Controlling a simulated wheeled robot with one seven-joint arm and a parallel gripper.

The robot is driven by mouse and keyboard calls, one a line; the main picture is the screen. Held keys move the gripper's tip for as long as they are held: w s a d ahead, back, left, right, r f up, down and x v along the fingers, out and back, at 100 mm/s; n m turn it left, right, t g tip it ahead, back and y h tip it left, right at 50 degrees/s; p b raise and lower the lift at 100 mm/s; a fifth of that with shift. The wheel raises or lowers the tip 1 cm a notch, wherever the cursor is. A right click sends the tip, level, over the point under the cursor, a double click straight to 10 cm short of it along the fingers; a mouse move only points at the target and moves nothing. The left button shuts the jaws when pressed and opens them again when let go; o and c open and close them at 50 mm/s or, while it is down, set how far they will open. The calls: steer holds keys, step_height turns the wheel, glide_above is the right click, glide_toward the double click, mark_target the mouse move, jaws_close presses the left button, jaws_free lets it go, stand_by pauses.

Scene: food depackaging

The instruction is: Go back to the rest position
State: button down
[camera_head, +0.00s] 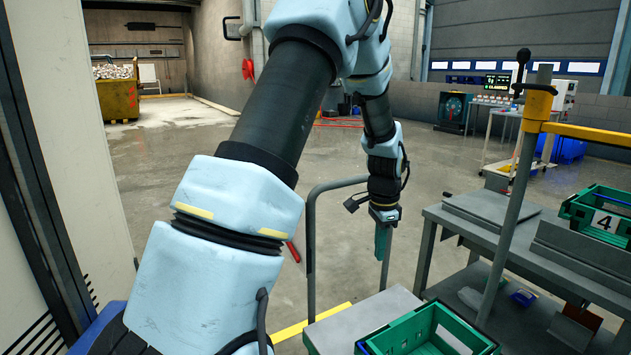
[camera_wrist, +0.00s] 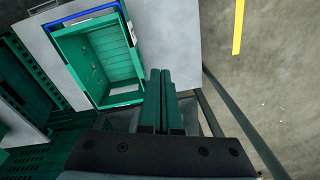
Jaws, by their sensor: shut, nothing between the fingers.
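My gripper (camera_head: 382,243) hangs pointing down at the middle of the head view, with its green fingers together and nothing between them. In the wrist view my gripper (camera_wrist: 160,78) shows its two fingers side by side and touching. It is left of the grey workbench and above the level of the near green crate (camera_head: 425,335). That crate also shows in the wrist view (camera_wrist: 136,98), left of the fingers, and looks empty where its floor is visible.
A grey workbench (camera_head: 520,245) stands at right, with a green crate marked 4 (camera_head: 600,215) on it. A yellow-and-grey post (camera_head: 515,200) and a curved grey rail (camera_head: 310,235) stand close to my arm. Open concrete floor (camera_head: 190,150) lies behind. A yellow skip (camera_head: 117,97) is far left.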

steer(key=s+a+r+n, duration=0.2)
steer(key=s+a+n, duration=0.3)
steer(key=a, duration=0.2)
steer(key=s+a+r+n, duration=0.2)
steer(key=s+a+n, duration=0.2)
steer(key=a, duration=0.4)
steer(key=s+a+r+n+t, duration=0.1)
steer(key=s+a+r+n, duration=0.2)
steer(key=s+a+n, duration=0.2)
steer(key=a, duration=0.3)
steer(key=shift+s+a+n, duration=0.15)
steer(key=shift+s+n, duration=0.15)
steer(key=shift+n, duration=0.1)
